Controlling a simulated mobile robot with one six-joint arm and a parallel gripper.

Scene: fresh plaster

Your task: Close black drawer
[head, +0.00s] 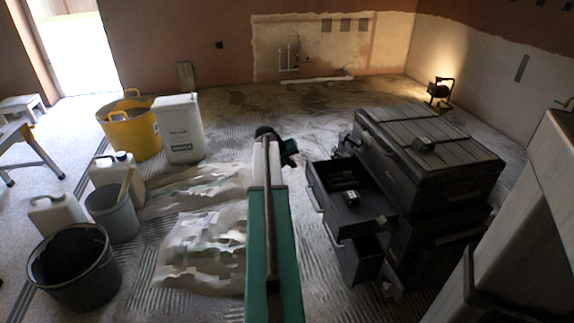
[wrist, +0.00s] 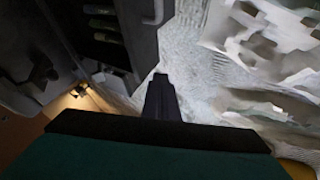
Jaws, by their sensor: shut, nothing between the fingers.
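The black drawer unit (head: 430,150) stands on the floor at the right in the head view. Its upper black drawer (head: 318,200) is pulled out to the left, with small dark items inside. A lower drawer (head: 362,262) also sticks out beneath it. In the wrist view a drawer front with a pale handle (wrist: 153,12) shows at the top, left of centre. My gripper (wrist: 160,80) is shut and empty, over the floor just beyond that front. In the head view my gripper (head: 290,150) is left of the unit, apart from the upper drawer and mostly hidden by my arm.
Wrinkled plastic sacks (head: 205,245) lie left of my arm. A yellow tub (head: 132,130), white container (head: 180,128), grey bucket (head: 112,212) and black bucket (head: 75,268) stand further left. A lit work lamp (head: 440,92) is behind the unit.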

